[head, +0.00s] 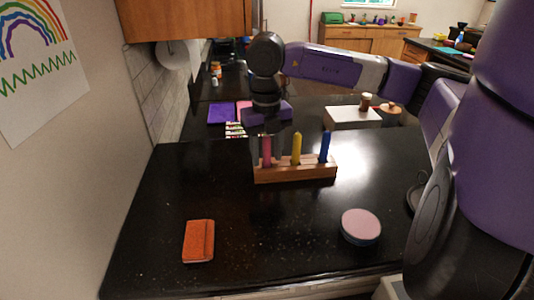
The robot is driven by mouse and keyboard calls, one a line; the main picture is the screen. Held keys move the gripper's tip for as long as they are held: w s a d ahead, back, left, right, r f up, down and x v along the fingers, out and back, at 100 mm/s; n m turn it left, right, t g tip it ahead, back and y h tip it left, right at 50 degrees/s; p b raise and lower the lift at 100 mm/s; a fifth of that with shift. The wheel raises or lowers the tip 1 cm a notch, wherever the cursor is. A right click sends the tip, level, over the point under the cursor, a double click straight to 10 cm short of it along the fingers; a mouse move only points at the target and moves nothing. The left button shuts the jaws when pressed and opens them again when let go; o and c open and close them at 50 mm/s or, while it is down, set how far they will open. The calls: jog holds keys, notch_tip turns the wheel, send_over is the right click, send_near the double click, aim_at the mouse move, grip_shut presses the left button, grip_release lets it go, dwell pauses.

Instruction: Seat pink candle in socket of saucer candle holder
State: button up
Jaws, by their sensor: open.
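The pink candle (267,147) stands upright at the left end of a wooden rack (295,173), beside a yellow candle (297,147) and a blue candle (325,146). My gripper (266,159) points down over the pink candle. Its fingers are open, one on each side of the candle; I cannot tell whether they touch it. A dark round object (415,196) at the right is partly hidden by my arm. It may be the saucer candle holder, but its socket cannot be made out.
An orange notebook (198,240) and a round pink-topped tin (361,226) lie on the front of the black counter (270,225). The counter between them is clear. A white box (352,119) stands behind the rack at right. A wall bounds the left.

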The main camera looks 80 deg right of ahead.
grip_shut()
dwell(0.3)
